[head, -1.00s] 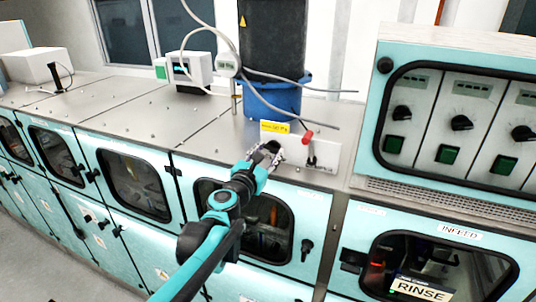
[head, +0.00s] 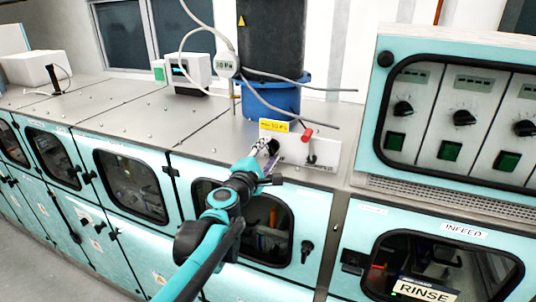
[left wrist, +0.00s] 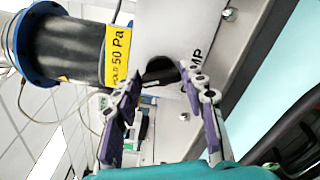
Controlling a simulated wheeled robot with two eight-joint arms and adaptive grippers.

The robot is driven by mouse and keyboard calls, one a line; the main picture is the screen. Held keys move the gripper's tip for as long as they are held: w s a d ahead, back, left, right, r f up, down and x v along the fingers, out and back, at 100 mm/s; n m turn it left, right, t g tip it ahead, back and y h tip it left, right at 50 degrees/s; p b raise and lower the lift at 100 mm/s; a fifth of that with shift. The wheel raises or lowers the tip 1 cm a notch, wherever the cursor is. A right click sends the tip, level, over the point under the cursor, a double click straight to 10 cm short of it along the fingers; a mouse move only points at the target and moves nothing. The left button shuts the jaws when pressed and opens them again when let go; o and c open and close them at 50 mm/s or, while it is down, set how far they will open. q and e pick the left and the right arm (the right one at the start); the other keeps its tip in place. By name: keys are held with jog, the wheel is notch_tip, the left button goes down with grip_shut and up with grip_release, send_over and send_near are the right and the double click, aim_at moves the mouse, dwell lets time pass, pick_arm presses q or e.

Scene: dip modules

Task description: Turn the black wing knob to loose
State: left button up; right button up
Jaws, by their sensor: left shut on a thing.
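My right gripper is not in view.
A blue-based black cylinder (head: 272,40) with hoses (head: 300,88) stands behind. A teal control cabinet (head: 455,120) rises at the right. The worktop to the left is mostly clear.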

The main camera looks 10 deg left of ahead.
pick_arm(q)
jog(key=m+b, duration=0.1)
jog(key=m, duration=0.4)
jog(key=shift+f+m, duration=0.15)
jog(key=shift+m, duration=0.15)
jog(key=m, duration=0.5)
jog(key=shift+f+b, duration=0.15)
jog(key=shift+b, duration=0.15)
jog(key=shift+m, duration=0.4)
jog(key=o, duration=1.2)
jog(key=shift+c, duration=0.2)
jog(key=shift+s, duration=0.15)
jog(key=v, duration=1.2)
jog(key=shift+f, duration=0.1)
